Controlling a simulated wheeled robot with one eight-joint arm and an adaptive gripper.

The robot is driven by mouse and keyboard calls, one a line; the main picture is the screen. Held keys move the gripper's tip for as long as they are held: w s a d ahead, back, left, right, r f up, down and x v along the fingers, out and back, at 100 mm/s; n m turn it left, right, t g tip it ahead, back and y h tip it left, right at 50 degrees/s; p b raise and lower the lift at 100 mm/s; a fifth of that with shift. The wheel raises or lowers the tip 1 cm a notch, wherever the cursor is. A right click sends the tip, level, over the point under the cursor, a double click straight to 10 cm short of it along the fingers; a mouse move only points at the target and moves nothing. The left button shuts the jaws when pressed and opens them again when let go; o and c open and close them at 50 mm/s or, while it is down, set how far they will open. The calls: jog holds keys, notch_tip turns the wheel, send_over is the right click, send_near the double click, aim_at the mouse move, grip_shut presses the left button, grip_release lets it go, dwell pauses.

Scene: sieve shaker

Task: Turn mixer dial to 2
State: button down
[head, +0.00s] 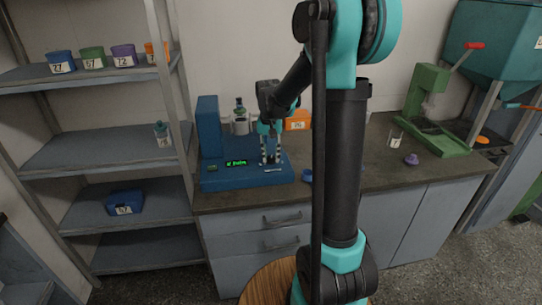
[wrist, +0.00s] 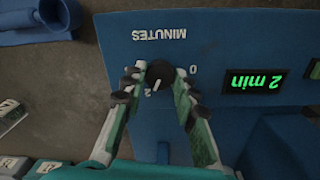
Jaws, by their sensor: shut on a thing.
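The blue machine (head: 225,178) stands on the counter in the head view. Its black dial (wrist: 159,72) shows in the wrist view, with a white pointer mark aimed down and slightly left, towards the printed 2 (wrist: 148,93). A 0 is printed on the other side of the dial. The green display (wrist: 255,81) reads "2 min", upside down in this view. My gripper (wrist: 155,79) is shut on the dial, one finger on each side. In the head view my gripper (head: 269,157) points down at the machine's top panel; the dial is hidden there.
An orange bin (head: 298,122) and a bottle (head: 239,116) stand behind the machine. A green press (head: 432,120) and a purple item (head: 411,159) are on the right of the counter. Shelves with small bins (head: 93,57) stand at left.

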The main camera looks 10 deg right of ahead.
aim_at(270, 157)
jog(key=shift+m, duration=0.6)
jog(key=c, duration=1.2)
grip_release()
jog(key=shift+o, duration=0.2)
notch_tip(270, 157, up, 12)
jog(key=shift+a, duration=0.2)
jog(key=shift+w, duration=0.1)
jog(key=s+d+f+n+t, duration=0.2)
jog(key=s+f, duration=0.7)
jog(key=s, duration=0.2)
jog(key=s+d+f+n+t, duration=0.2)
jog(key=s+f, duration=0.7)
jog(key=s, duration=0.2)
jog(key=shift+s+d, duration=0.2)
jog(key=shift+s, duration=0.2)
